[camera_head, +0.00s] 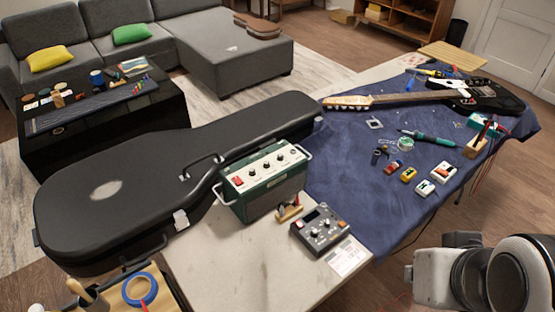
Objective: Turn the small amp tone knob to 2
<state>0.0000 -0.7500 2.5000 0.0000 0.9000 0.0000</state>
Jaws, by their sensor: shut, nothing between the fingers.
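The small amp (262,197) is a dark green box with a pale control panel on top and metal handles at its ends. It stands upright on the bare pale part of the table, against the black guitar case. Several small knobs (265,165) sit in a row along its panel. The labels and pointer marks are too small to read, so I cannot tell which is the tone knob or where it points. My gripper is not in view; only links of my arm show at the lower right, well apart from the amp.
The black guitar case (105,190) lies behind and left of the amp. A grey pedal with knobs (320,230) sits in front right of it, with a small wooden-handled item (289,210) between. A guitar (480,95) and tools lie on the blue cloth (350,185). Blue tape (140,290) is front left.

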